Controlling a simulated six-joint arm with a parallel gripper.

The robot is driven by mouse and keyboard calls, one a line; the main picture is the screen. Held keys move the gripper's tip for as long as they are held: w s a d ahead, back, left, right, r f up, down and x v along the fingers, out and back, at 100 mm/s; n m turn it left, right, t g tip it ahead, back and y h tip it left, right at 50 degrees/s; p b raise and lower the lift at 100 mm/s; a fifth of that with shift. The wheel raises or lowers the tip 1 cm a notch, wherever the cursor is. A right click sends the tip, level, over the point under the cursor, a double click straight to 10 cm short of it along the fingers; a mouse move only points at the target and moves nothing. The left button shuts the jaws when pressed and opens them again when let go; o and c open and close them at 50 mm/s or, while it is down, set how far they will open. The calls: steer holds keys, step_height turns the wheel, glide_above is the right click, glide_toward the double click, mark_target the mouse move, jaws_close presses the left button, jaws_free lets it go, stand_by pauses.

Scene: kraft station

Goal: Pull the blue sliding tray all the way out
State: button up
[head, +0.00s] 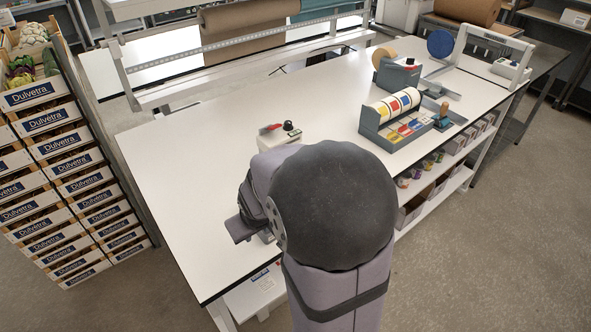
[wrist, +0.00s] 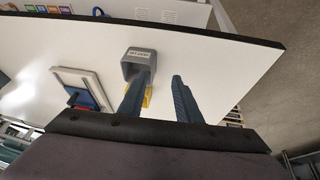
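My gripper (wrist: 159,75) shows in the wrist view with its two blue-grey fingers apart and nothing visible between them. In the head view my own arm hides most of it. A white-framed unit with a blue panel (wrist: 88,92) lies on the white table left of the fingers in the wrist view, with a small red part at its lower edge. The blue panel may be the sliding tray; I cannot tell how far out it is. A white unit (head: 278,137) with a red handle and black knob stands behind my arm in the head view, partly hidden.
A grey labelled holder (wrist: 139,64) with something yellow stands near the left finger. The white table (head: 190,190) is clear on its left. A grey label dispenser (head: 393,120), tape dispenser (head: 397,75) and blue disc (head: 440,43) stand to the right. Stacked crates (head: 70,165) stand left.

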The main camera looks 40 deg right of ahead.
steer(key=w+d+t, duration=0.1)
steer(key=w+d, duration=0.1)
steer(key=d, duration=0.2)
steer(key=w+d+t+h+b, duration=0.1)
steer(key=w+d, duration=0.1)
steer(key=d, duration=0.2)
steer(key=w+d+m+t+h, duration=0.1)
steer(key=w+d, duration=0.2)
steer(key=d, duration=0.1)
steer(key=shift+f, duration=0.2)
steer(key=d+t, duration=0.1)
steer(key=d, duration=0.2)
steer(key=w+d+t+b, duration=0.1)
steer(key=d, duration=0.2)
steer(key=d+m+t+b, duration=0.1)
steer(key=d+t, duration=0.1)
steer(key=d, duration=0.1)
steer(key=shift+w+r, duration=0.1)
steer(key=shift+w, duration=0.2)
steer(key=shift+s+d+r+t, duration=0.15)
steer(key=shift+d+r+t, duration=0.05)
steer(key=shift+d+t, duration=0.45)
steer(key=shift+p+x, duration=0.9)
steer(key=shift+x, duration=2.8)
jaws_close()
